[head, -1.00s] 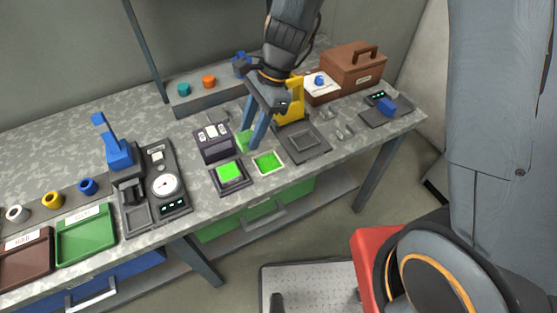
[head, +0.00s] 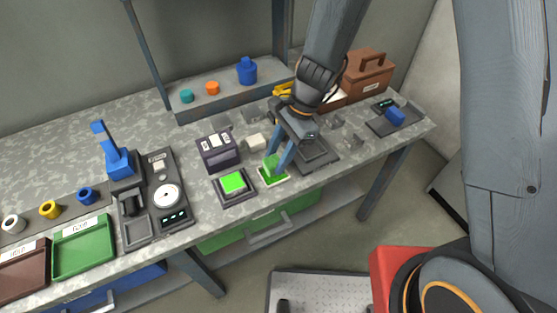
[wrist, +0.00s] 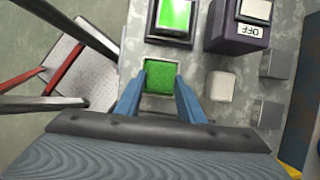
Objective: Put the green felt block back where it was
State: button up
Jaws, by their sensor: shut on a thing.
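The green felt block (head: 270,162) is between the fingertips of my gripper (head: 275,164), which is shut on it. The block is over or in the small pale-rimmed square tray (head: 268,183) at the front of the bench. I cannot tell whether it touches the tray's floor. In the wrist view the block (wrist: 160,76) shows as a green square between the blue fingers of my gripper (wrist: 160,82), with the pale rim around it. The fingers hide part of the tray.
A dark device with a bright green screen (head: 233,183) stands just left of the tray. A purple-black box (head: 217,152) and a white block (head: 256,142) are behind. A grey recessed plate (head: 318,154) lies close on the right. The bench's front edge is near.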

jog(key=shift+f, duration=1.05)
jog(key=shift+f, duration=0.15)
jog(key=o, duration=0.9)
jog(key=shift+o, duration=0.2)
jog(key=shift+w+r, duration=0.1)
jog(key=shift+r, duration=0.25)
jog(key=b+v, duration=0.2)
jog(key=v, duration=1)
jog(key=s+d+r+n+t+h, duration=0.1)
jog(key=s+d+n+t+h, duration=0.1)
jog(key=d+n, duration=0.4)
jog(key=s+d+r+n+t+h, duration=0.1)
jog(key=s+d+n, duration=0.2)
jog(key=d, duration=1)
jog(key=n, duration=0.2)
jog(key=shift+s+d+r+n+t+h, duration=0.2)
jog(key=shift+s+n+t+h, duration=0.15)
jog(key=shift+n+t+h, duration=0.05)
